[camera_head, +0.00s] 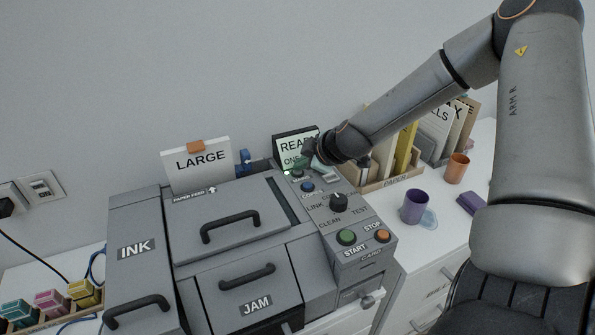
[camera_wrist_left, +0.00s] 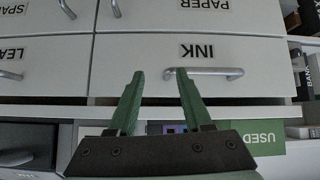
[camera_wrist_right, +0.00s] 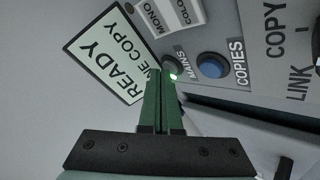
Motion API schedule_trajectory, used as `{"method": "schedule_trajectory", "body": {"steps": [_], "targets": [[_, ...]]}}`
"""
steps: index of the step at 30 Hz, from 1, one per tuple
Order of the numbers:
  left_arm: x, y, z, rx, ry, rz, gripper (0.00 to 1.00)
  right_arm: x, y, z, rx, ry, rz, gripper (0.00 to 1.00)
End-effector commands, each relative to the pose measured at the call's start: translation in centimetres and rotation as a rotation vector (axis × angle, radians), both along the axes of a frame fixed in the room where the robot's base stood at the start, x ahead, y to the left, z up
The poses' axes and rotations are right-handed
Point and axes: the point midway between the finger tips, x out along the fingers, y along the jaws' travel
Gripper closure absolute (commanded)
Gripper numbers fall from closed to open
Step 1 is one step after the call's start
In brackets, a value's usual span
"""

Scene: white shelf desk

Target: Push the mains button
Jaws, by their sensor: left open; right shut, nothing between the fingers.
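The mains button (camera_wrist_right: 171,64) is a small dark round button beside the label MAINS in the right wrist view, with a lit green spot at its edge. My right gripper (camera_wrist_right: 160,74) is shut and empty, its green fingertips at the button and partly covering it. I cannot tell whether they touch it. In the head view my right gripper (camera_head: 302,165) reaches down to the rear of the grey copier's control panel (camera_head: 325,222). My left gripper (camera_wrist_left: 150,80) is open and empty in the left wrist view, in front of white drawers (camera_wrist_left: 150,55); it is outside the head view.
A blue COPIES button (camera_wrist_right: 212,66) sits right beside the mains button. A display (camera_head: 293,150) reading READY stands behind the panel. A black knob (camera_head: 339,202), a green START button (camera_head: 346,237) and an orange STOP button (camera_head: 382,236) lie nearer the front. A purple cup (camera_head: 414,207) stands to the right.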

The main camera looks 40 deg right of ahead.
Motion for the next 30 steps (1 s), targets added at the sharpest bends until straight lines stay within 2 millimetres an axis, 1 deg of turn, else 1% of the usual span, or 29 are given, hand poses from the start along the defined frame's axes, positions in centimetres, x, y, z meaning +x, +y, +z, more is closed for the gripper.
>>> {"method": "schedule_trajectory", "body": {"steps": [10,18,25,28,30], "targets": [[0.0,0.0,-0.1,0.000,-0.001,0.000,0.50,0.0,0.0,-0.1,0.000,0.001,-0.001,1.00],[0.0,0.0,0.9,0.000,-0.001,0.000,0.50,0.0,0.0,0.8,0.001,0.000,-0.001,1.00],[0.0,0.0,0.8,0.000,-0.001,0.000,0.50,0.0,0.0,0.7,0.001,0.000,-0.001,1.00],[0.0,0.0,1.2,0.000,0.000,0.000,0.50,0.0,0.0,1.2,0.000,-0.001,-0.001,1.00],[0.0,0.0,1.9,0.000,0.001,0.000,0.50,0.0,0.0,2.0,0.000,-0.001,-0.001,1.00]]}}
